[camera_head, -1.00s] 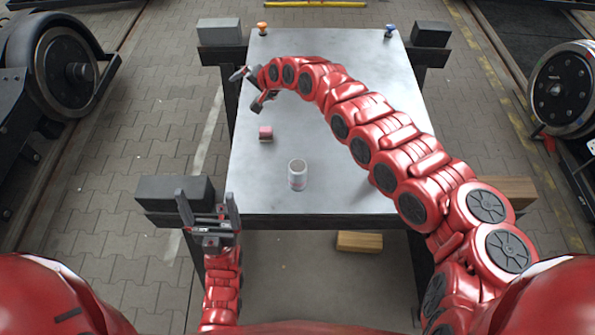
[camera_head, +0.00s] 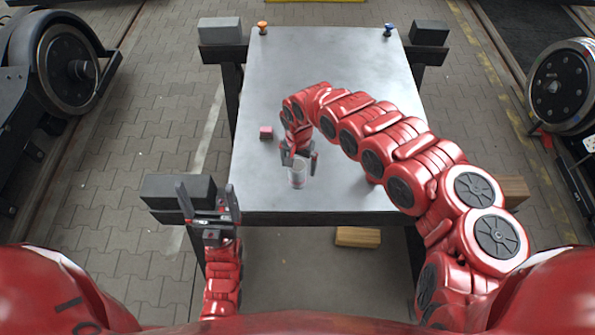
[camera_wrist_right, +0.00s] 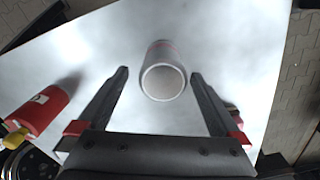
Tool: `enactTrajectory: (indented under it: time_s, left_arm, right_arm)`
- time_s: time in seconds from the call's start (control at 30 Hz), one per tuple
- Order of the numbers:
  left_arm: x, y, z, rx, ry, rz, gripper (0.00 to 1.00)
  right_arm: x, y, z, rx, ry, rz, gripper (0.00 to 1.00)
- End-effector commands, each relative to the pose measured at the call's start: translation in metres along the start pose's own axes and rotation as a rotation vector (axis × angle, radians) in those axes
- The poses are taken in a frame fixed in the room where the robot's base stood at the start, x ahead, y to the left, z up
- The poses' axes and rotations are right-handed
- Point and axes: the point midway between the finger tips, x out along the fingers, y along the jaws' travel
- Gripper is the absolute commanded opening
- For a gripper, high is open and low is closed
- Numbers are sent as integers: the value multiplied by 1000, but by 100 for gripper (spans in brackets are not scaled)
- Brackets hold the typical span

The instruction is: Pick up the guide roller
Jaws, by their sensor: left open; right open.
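The guide roller, which I take to be the pale grey cylinder with a pinkish band (camera_head: 297,178), stands on the grey table top (camera_head: 330,60) near its front. My right gripper (camera_head: 299,160) is open above and just behind it, partly covering its top. In the right wrist view the roller (camera_wrist_right: 163,78) shows its round end between the two spread fingers, with a gap on each side. My left gripper (camera_head: 207,194) is open and empty at the table's front left corner.
A red cylinder with a yellow end (camera_wrist_right: 38,110) shows in the right wrist view. Orange (camera_head: 262,27) and blue (camera_head: 388,30) knobs are at the far corners. A wooden block (camera_head: 358,237) lies below the front edge.

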Motion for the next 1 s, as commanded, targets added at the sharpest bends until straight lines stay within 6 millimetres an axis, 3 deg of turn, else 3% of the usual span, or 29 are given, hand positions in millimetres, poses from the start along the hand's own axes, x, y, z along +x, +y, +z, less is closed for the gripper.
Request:
enactTrajectory:
  time_s: [0.43, 0.8, 1.0]
  left_arm:
    - [9, 0, -1, 0, 0, 0, 92]
    - [8, 0, -1, 0, 0, 0, 92]
    - [8, 0, -1, 0, 0, 0, 92]
  right_arm:
    - [27, -4, 0, -2, 0, -5, 100]
    - [68, -4, -2, 0, 3, -3, 100]
    - [72, -4, -3, -1, 5, -2, 100]
